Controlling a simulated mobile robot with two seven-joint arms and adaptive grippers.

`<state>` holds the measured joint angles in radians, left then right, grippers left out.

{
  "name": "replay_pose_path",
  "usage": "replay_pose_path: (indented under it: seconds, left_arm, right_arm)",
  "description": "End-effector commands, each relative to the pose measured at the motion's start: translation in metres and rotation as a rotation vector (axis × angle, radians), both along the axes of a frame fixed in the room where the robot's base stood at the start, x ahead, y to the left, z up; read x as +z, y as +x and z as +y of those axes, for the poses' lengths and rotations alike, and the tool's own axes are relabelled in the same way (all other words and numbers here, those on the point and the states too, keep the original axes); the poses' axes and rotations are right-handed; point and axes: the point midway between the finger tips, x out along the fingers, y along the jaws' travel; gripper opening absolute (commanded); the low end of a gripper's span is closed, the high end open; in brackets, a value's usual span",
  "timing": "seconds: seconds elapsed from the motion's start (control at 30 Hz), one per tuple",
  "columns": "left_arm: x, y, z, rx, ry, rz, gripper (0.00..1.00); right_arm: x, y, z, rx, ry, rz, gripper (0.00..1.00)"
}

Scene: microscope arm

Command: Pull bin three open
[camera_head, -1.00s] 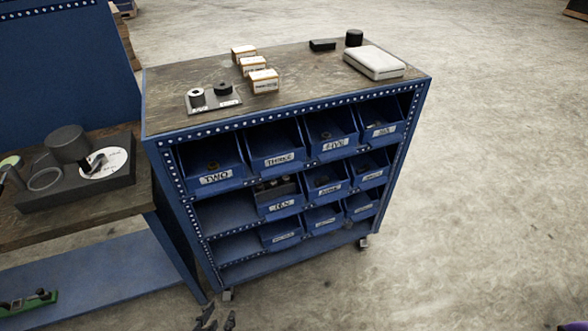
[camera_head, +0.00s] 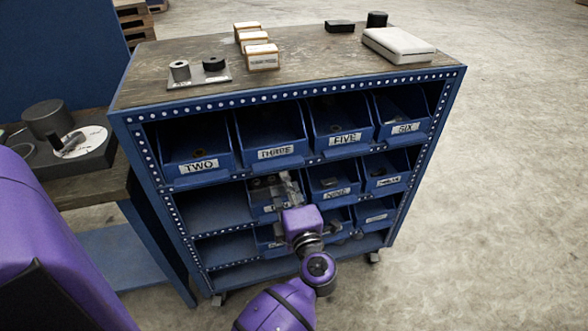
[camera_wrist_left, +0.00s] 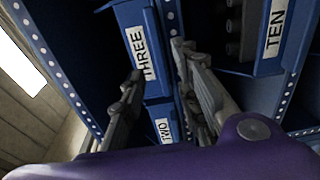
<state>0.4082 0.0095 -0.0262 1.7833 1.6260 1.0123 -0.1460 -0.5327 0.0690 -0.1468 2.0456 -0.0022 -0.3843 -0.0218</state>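Bin three (camera_head: 270,131) is a blue bin in the top row of the cabinet, with a white label reading THREE, between bin two (camera_head: 197,150) and bin five (camera_head: 342,125). It sits level with its neighbours. My left gripper (camera_head: 287,188) is just below bin three, in front of bin ten (camera_head: 266,209) and partly hiding it. In the left wrist view the gripper (camera_wrist_left: 156,60) has its two fingers apart and empty. The front of bin three (camera_wrist_left: 141,50) shows between and beyond them. My right gripper is not in view.
The blue cabinet (camera_head: 125,128) holds more labelled bins at the right and below, and empty slots at the lower left. Several boxes (camera_head: 262,57) and a white case (camera_head: 398,45) stand on its top. A side table adjoins at the left. Floor at the right is clear.

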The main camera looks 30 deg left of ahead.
Motion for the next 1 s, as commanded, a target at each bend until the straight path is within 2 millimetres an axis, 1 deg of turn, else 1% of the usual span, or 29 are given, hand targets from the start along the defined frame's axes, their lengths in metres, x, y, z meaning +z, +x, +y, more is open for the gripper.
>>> replay_pose_path:
  seconds: [0.2, 0.4, 0.53, 0.8, 1.0]
  left_arm:
    - [0.003, 0.024, 0.026, -0.003, 0.007, -0.002, 0.3]
    - [0.002, 0.041, 0.046, -0.003, 0.006, -0.001, 0.3]
    - [0.002, 0.046, 0.052, -0.003, 0.004, -0.002, 0.3]
    - [0.001, 0.047, 0.053, -0.004, 0.003, -0.001, 0.3]
    - [0.001, 0.046, 0.053, -0.004, 0.004, -0.001, 0.03]
  right_arm:
    - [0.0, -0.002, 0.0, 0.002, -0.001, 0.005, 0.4]
    - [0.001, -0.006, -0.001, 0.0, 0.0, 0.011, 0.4]
    - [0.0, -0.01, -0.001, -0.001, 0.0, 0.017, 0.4]
    - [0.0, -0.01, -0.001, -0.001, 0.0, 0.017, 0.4]
    - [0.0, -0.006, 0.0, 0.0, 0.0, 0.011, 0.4]
